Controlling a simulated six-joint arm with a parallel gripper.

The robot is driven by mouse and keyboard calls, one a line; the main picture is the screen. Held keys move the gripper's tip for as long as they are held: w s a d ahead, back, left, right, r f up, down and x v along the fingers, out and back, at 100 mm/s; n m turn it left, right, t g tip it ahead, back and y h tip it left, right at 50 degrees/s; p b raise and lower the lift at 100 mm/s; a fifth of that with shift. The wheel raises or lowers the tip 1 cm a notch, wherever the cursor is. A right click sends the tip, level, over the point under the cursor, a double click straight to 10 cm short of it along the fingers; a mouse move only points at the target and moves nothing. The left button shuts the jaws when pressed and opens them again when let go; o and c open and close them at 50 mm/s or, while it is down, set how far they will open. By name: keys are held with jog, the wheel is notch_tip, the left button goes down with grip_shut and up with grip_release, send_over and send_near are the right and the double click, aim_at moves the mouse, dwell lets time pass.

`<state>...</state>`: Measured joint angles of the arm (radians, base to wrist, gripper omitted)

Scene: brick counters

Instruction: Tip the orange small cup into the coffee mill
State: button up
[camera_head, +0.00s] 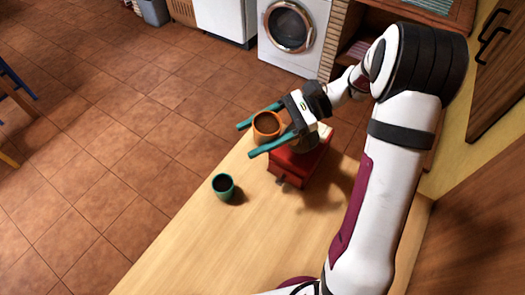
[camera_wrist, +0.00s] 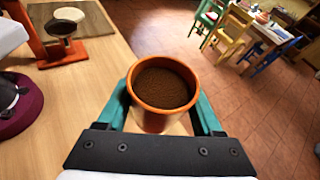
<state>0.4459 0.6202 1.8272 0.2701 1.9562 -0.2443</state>
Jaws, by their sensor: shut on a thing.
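The orange small cup (camera_head: 267,125) is held upright between the teal fingers of my gripper (camera_head: 246,140). In the wrist view the cup (camera_wrist: 150,121) is filled with brown grounds, and the fingers press on both sides of it. The coffee mill (camera_head: 300,166) is a red box with a small drawer knob, standing on the wooden counter. My gripper is in front of the mill's top and hides part of it. The cup appears just up and left of the mill in the head view. The mill does not show in the wrist view.
A teal cup (camera_head: 223,186) with dark contents stands on the counter (camera_head: 205,245), left of the mill. In the wrist view a red stand (camera_wrist: 38,42) with a dark vessel is farther along the counter. The counter's edge drops to a tiled floor (camera_head: 110,120).

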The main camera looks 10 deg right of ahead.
jog(key=w+d+m+t, duration=0.1)
jog(key=m+t, duration=0.1)
jog(key=w+d+m+t, duration=0.1)
jog(key=w+m+t, duration=0.1)
jog(key=w+d+r+m+t+h, duration=0.1)
jog(key=m+t, duration=0.1)
jog(key=t, duration=0.1)
jog(key=shift+w+d, duration=0.3)
jog(key=d+m+t, duration=0.1)
jog(key=w+d+m+t+h, duration=0.2)
jog(key=shift+w+d+f, duration=0.1)
jog(key=shift+f, duration=0.15)
jog(key=w+d+n+t+h, duration=0.1)
jog(key=d+n+t+h, duration=0.1)
jog(key=n+t, duration=0.1)
jog(key=w+d+n+t+h, duration=0.1)
jog(key=d+n+t+h, duration=0.1)
jog(key=d+n+t, duration=0.1)
jog(key=d+f+n+t+h, duration=0.1)
jog(key=d+n+t+h, duration=0.1)
jog(key=n+t+h, duration=0.1)
jog(key=shift+w+d+f+n+t, duration=0.1)
jog(key=shift+w+d+n+t, duration=0.3)
jog(key=shift+n+t, duration=0.4)
